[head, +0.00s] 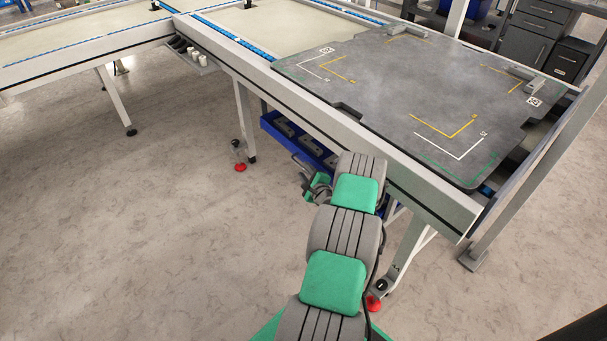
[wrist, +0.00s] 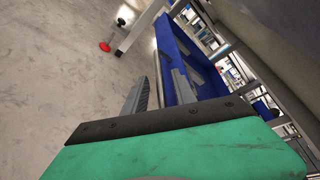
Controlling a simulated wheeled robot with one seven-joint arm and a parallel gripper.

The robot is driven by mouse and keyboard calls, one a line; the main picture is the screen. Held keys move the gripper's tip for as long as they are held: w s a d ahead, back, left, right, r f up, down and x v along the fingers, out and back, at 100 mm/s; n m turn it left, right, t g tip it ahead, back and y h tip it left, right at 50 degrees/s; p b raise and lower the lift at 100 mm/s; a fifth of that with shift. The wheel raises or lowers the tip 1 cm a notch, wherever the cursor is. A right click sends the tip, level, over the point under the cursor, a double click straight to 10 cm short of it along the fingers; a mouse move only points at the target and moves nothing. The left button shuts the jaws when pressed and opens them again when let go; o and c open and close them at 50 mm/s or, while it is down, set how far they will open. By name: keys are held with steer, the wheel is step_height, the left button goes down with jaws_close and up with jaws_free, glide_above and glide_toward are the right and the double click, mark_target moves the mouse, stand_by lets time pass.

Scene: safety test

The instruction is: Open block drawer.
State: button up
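The blue block drawer (head: 270,122) hangs under the table's front edge in the head view, with several grey blocks (head: 309,145) in it. In the wrist view, the drawer's blue wall (wrist: 171,45) runs down towards the fingers. A thin silver handle bar (wrist: 156,62) runs along its front. My gripper (wrist: 160,78) is open, with one finger on each side of the bar in the picture. I cannot tell whether either finger touches it. In the head view, my gripper (head: 318,187) is beside the drawer's right part and is partly hidden by my arm.
The table (head: 330,105) carries a dark grey plate (head: 400,85) with yellow and white corner marks. White table legs with red feet (head: 240,167) stand near the drawer; another red foot (head: 374,302) is close to my arm.

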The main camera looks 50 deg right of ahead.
steer(key=shift+x, duration=1)
jaws_close()
steer(key=shift+a, duration=0.1)
stand_by(0.6)
